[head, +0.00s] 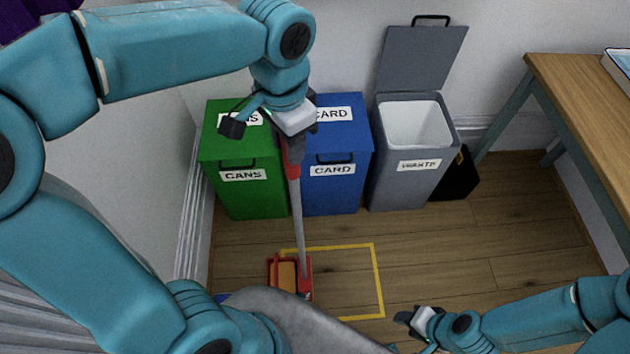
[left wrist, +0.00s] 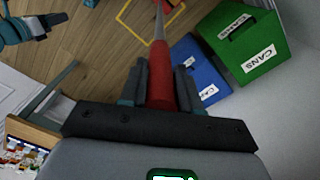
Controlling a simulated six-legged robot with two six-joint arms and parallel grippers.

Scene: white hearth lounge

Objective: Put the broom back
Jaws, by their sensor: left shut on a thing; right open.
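The broom has a red grip, a grey pole (head: 296,215) and a red and orange head (head: 288,274) low near the floor. My left gripper (head: 289,140) is shut on the red grip near the top, and the pole hangs almost upright below it. In the left wrist view the red grip (left wrist: 160,85) sits between the dark fingers of my left gripper (left wrist: 160,80). A yellow outline (head: 378,280) marks the floor; the broom head overlaps its left side in the picture. I cannot tell whether the head touches the floor. My right gripper (head: 408,322) is open and empty at lower right.
A green cans bin (head: 245,195), a blue card bin (head: 335,190) and a grey waste bin (head: 400,190) with its lid up stand along the wall. A black object (head: 460,178) lies beside the grey bin. A wooden table (head: 575,90) is at right.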

